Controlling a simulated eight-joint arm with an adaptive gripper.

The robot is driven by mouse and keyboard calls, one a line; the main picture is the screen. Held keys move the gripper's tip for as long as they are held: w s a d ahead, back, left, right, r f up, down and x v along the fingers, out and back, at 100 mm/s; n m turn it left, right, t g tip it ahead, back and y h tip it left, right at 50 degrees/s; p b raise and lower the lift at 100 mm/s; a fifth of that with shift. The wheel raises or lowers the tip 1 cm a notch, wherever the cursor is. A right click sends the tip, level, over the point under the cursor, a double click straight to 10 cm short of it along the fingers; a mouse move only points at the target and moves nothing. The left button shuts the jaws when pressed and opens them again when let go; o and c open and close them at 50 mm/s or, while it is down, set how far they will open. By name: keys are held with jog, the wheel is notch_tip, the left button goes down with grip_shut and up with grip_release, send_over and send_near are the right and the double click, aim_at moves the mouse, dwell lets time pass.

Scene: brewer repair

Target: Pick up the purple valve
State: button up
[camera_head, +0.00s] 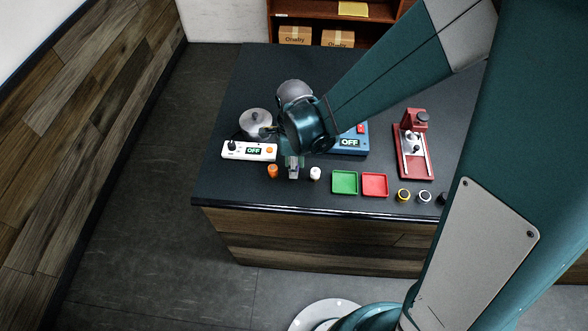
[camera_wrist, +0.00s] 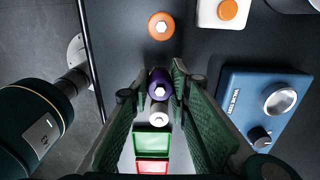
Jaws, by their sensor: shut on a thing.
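The purple valve (camera_wrist: 160,84), with a pale hexagonal top, sits between the two fingers of my gripper (camera_wrist: 160,78) in the wrist view. The fingers are shut on it. In the head view my gripper (camera_head: 293,170) points down near the front edge of the counter, and I cannot make out the purple valve there. I cannot tell whether the valve is clear of the counter.
An orange valve (camera_head: 272,171) and a white valve (camera_head: 315,173) stand on either side of my gripper. Green (camera_head: 344,183) and red (camera_head: 374,185) trays lie to the right. A white switch box (camera_head: 249,150), a blue unit (camera_head: 350,143) and a red stand (camera_head: 414,150) are farther back.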

jog(key=shift+r, duration=3.7)
